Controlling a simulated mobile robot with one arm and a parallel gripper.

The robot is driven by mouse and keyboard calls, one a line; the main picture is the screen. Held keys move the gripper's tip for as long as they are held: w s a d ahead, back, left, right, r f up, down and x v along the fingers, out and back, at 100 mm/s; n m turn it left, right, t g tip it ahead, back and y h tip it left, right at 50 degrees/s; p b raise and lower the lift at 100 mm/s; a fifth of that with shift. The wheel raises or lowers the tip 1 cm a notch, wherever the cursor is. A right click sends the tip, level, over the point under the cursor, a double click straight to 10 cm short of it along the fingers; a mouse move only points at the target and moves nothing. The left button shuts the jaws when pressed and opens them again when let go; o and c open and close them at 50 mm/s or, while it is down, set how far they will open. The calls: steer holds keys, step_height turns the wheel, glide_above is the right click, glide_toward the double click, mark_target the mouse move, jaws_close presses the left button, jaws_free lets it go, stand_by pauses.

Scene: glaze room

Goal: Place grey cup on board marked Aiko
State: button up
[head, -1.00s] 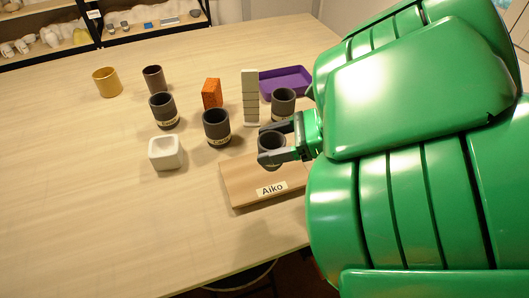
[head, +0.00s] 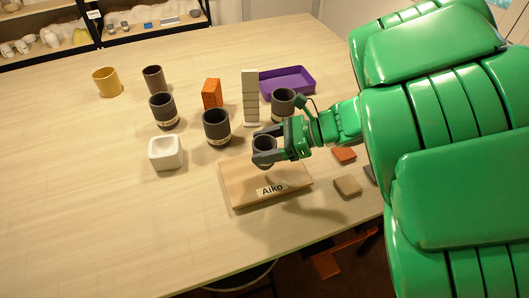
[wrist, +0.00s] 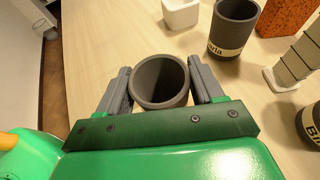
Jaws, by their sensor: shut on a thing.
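The grey cup (head: 264,146) is between the two fingers of my gripper (head: 268,144), which is shut on it. In the wrist view the cup (wrist: 160,82) is seen from above, its open mouth empty, with one finger on each side. The wooden board marked Aiko (head: 240,182) lies near the table's front edge, its label on the front side. The cup is over the back part of the board and looks a little above it; its base is hard to judge. The board does not show in the wrist view.
Labelled dark cups (head: 217,127) stand behind the board, with a white square bowl (head: 166,153) at left. A stack of pale tiles (head: 250,97), an orange block (head: 212,94) and a purple tray (head: 287,80) are farther back. Loose tiles (head: 347,186) lie right of the board.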

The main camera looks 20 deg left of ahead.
steer(key=shift+w+f, duration=0.1)
steer(key=shift+f, duration=1.5)
steer(key=shift+f, duration=0.15)
steer(key=o, duration=1.1)
steer(key=shift+r+v, duration=0.15)
steer(key=shift+v, duration=2.85)
steer(key=shift+r+v, duration=0.1)
steer(key=shift+v, duration=2.9)
steer(key=shift+a, duration=0.1)
